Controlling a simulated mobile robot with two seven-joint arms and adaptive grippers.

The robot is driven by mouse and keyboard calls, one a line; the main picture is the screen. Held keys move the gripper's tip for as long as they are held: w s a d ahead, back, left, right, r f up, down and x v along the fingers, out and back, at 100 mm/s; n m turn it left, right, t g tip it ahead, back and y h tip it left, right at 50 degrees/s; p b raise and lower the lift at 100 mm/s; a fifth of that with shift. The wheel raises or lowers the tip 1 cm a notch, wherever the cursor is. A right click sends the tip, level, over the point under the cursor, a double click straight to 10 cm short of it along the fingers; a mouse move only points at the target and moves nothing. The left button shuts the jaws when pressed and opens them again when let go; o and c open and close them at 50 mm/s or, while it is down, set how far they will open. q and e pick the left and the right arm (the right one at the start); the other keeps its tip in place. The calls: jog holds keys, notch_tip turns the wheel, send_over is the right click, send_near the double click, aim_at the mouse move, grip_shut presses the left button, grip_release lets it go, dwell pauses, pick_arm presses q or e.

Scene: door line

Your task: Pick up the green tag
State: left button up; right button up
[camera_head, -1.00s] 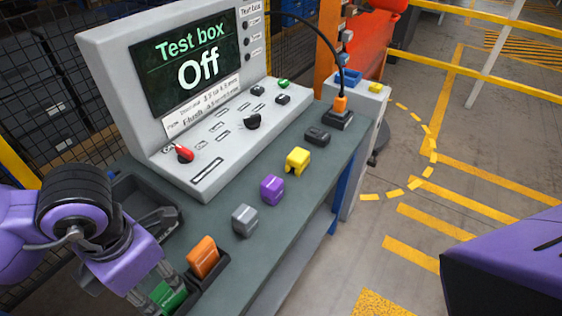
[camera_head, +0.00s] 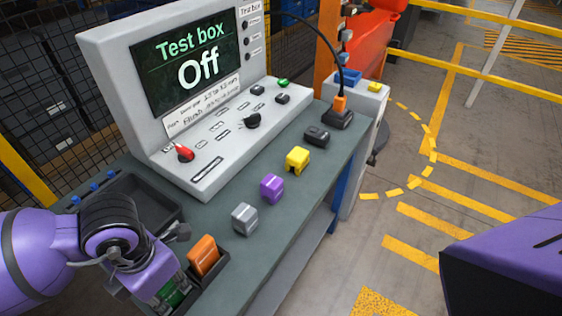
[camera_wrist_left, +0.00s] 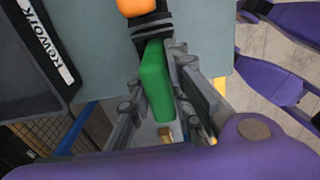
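The green tag (camera_head: 172,293) stands in the near slot of a dark holder at the front left of the bench. In the left wrist view the green tag (camera_wrist_left: 156,80) lies between the two fingers of my left gripper (camera_wrist_left: 158,95). In the head view this gripper (camera_head: 172,285) reaches down over the tag and partly hides it. Its fingers are spread, one on each side of the tag; whether either touches it is hard to see. An orange tag (camera_head: 204,256) stands beside it in the holder (camera_head: 219,272).
Grey (camera_head: 244,219), purple (camera_head: 272,188) and yellow (camera_head: 297,160) blocks stand in a row along the bench (camera_head: 222,211). The test box (camera_head: 190,80), reading Off, stands behind them. A black tray (camera_head: 150,200) lies to the left. Floor at the right is open.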

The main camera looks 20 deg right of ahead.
pick_arm(q)
grip_shut()
